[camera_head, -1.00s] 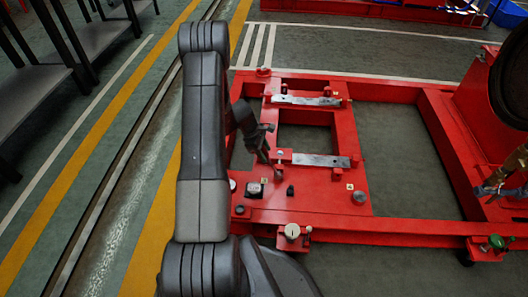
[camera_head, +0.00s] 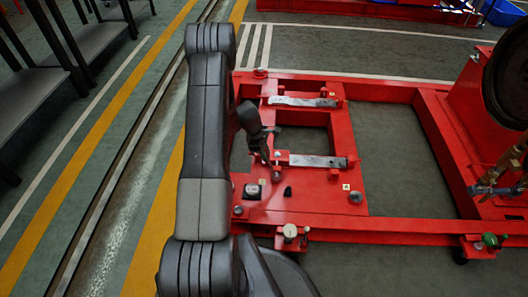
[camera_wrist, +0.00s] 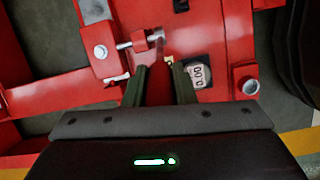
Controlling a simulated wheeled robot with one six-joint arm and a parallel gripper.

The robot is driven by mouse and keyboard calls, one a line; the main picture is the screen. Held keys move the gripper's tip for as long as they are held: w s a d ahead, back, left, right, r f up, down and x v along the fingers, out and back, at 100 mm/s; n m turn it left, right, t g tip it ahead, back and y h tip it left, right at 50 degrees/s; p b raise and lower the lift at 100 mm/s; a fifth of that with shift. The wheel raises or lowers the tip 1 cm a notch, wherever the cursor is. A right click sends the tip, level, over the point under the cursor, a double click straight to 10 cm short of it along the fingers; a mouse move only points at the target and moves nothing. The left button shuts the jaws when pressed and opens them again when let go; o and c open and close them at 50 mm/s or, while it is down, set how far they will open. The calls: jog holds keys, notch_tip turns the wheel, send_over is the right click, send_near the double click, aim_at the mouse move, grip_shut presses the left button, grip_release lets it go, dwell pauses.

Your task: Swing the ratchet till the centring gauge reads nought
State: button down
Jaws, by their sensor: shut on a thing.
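My gripper (camera_wrist: 159,68) is over the left end of the red base frame (camera_head: 320,202). It also shows in the head view (camera_head: 263,150), partly behind my arm. Its two dark fingers stand a little apart, shut on the ratchet, whose shape is hard to make out between them. A bolt (camera_wrist: 133,43) on a red bracket lies just beyond the left fingertip.
Two flat metal plates (camera_head: 303,102) (camera_head: 318,161) lie across the frame. A small black block (camera_head: 288,191) and a round pale knob (camera_head: 290,231) sit near it. The engine side with a large dark disc (camera_head: 508,85) stands right. Grey tables (camera_head: 85,40) stand left.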

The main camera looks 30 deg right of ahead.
jog(key=c, duration=1.2)
grip_release()
jog(key=p+v, duration=0.4)
jog(key=v, duration=1)
jog(key=shift+s+f, duration=0.1)
